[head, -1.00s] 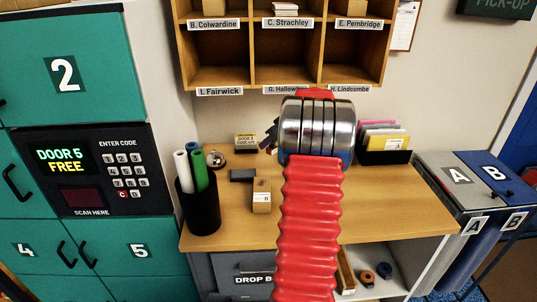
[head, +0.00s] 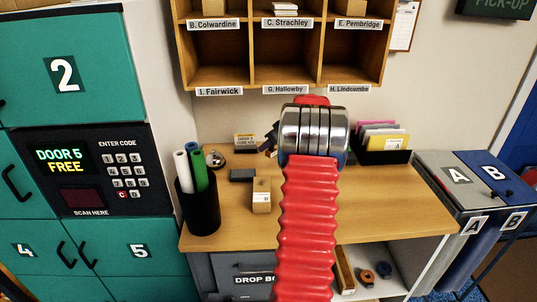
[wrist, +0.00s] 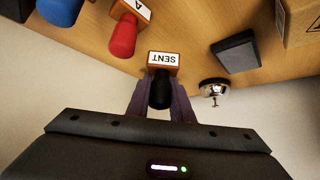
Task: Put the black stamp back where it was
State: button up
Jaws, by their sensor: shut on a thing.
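The black stamp (wrist: 160,88) is between the two fingers of my gripper (wrist: 161,100) in the wrist view. Its black handle points toward me and its wooden block carries a white label reading SENT, upside down in the picture. I cannot tell whether the block touches the desk. A red stamp (wrist: 124,36) and a blue stamp (wrist: 60,10) stand to the upper left in the wrist view. In the head view my red arm hides the stamps and most of my gripper; only a dark part shows left of the arm's metal end.
The pad (wrist: 236,52) and bell (wrist: 214,88) lie right of the stamp in the wrist view. Pigeonholes (head: 285,82) hang above.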

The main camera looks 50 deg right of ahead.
aim_at(268, 162)
notch_tip(268, 162, down, 4)
jog(key=shift+r, duration=0.1)
jog(key=shift+w+d+f, duration=0.1)
jog(key=shift+d+f, duration=0.05)
jog(key=shift+f, duration=0.05)
jog(key=o, duration=0.6)
jog(key=shift+f, duration=0.1)
jog(key=shift+c, duration=0.2)
jog(key=v, duration=1.2)
dwell(0.5)
